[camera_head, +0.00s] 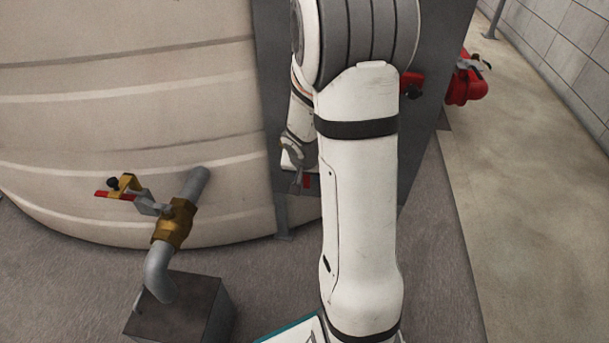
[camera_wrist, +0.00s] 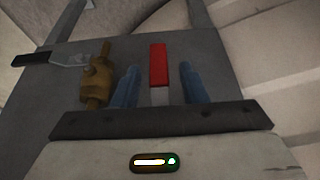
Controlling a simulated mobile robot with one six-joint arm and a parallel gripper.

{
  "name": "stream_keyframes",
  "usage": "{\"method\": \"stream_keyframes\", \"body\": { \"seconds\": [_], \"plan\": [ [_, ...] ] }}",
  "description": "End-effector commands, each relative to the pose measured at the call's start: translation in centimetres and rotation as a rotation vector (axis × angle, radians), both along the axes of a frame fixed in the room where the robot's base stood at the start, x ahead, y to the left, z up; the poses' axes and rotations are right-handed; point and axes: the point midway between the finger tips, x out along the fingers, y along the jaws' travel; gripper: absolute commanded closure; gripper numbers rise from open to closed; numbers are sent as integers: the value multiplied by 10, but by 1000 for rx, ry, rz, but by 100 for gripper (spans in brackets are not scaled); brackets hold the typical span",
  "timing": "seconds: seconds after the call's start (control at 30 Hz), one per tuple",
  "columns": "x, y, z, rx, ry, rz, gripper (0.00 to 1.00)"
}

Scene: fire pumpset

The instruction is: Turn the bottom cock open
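In the wrist view, a lever with a red grip (camera_wrist: 158,65) and grey metal shank stands between the two blue fingers of my gripper (camera_wrist: 158,72). Gaps show on both sides, so the gripper is open around or over the lever; I cannot tell its depth. A brass cock (camera_wrist: 97,82) with a black-ended lever (camera_wrist: 32,59) sits left of the fingers. My arm hides much of the panel. I cannot tell which cock is the bottom one.
A large beige tank (camera_head: 120,90) fills the left. A brass valve (camera_head: 175,222) with a red lever (camera_head: 115,195) sits on a bent grey pipe (camera_head: 157,275) over a dark block. Red fittings (camera_head: 465,85) stick out at right. Floor is clear at far right.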

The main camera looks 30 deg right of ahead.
Motion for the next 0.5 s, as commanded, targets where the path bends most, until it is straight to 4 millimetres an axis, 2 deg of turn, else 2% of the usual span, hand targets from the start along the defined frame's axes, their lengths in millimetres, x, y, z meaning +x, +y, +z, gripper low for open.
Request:
{"method": "stream_keyframes", "body": {
  "seconds": [0.07,0.43,0.5],
  "plan": [
    [0,0,0,0,0,0,67],
    [0,1,0,0,0,1,98],
    [0,1,0,0,0,1,100]
  ]
}}
